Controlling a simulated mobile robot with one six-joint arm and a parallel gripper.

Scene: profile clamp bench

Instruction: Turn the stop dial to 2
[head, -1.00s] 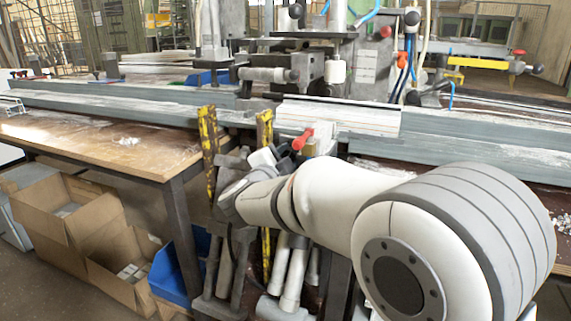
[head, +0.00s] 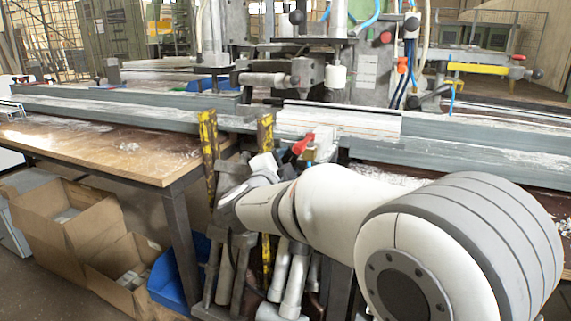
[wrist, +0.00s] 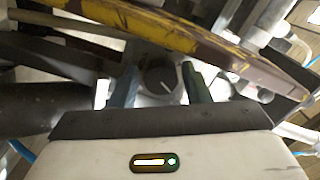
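The stop dial, a dark round knob (wrist: 158,74) with a pale pointer line, shows in the upper middle of the wrist view. The pointer slants toward the lower right of the picture; no numbers are readable around it. My gripper (wrist: 161,84) is open, with one finger on each side of the knob and a gap showing on both sides. Whether the fingertips reach down around the knob or stop just above it, I cannot tell. In the head view my arm hides the dial.
A yellow, worn bar (wrist: 200,38) crosses just beyond the fingers in the wrist view. In the head view a red-handled lever (head: 303,144) stands close beside my wrist. Long grey profiles (head: 460,147) run along the bench behind. Cardboard boxes (head: 65,235) stand on the floor at left.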

